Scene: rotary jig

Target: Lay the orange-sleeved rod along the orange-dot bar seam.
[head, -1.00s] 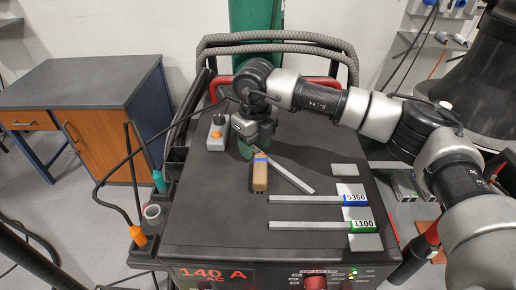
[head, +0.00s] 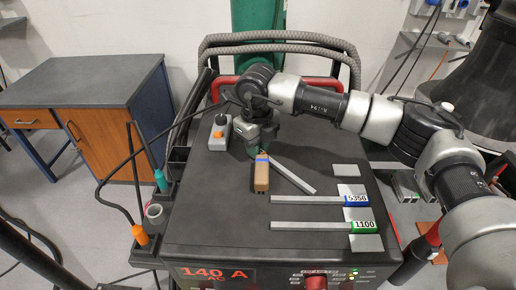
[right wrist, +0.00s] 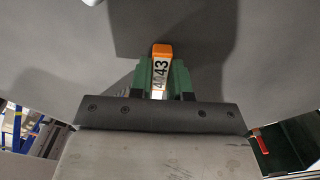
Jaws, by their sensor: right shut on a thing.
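The orange-sleeved rod (right wrist: 161,67), labelled 4043, is between the green fingers of my right gripper (right wrist: 160,78) in the right wrist view, its orange end showing. The right gripper also shows in the head view (head: 257,148), low over the back of the dark machine top, shut on the sleeve. A thin silver bar (head: 293,175) runs diagonally from beside the fingers to the front right. It looks like the rod's bare part, but the join is hidden. I cannot make out an orange-dot bar seam. My left gripper is out of view.
Blue-sleeved 5356 (head: 357,200) and green-sleeved 1100 (head: 363,226) rods lie on the machine top (head: 215,215). A bare grey pad (head: 346,170) lies behind them. A wooden block (head: 261,177) stands close before the gripper. A grey box with an orange button (head: 219,134) is left.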

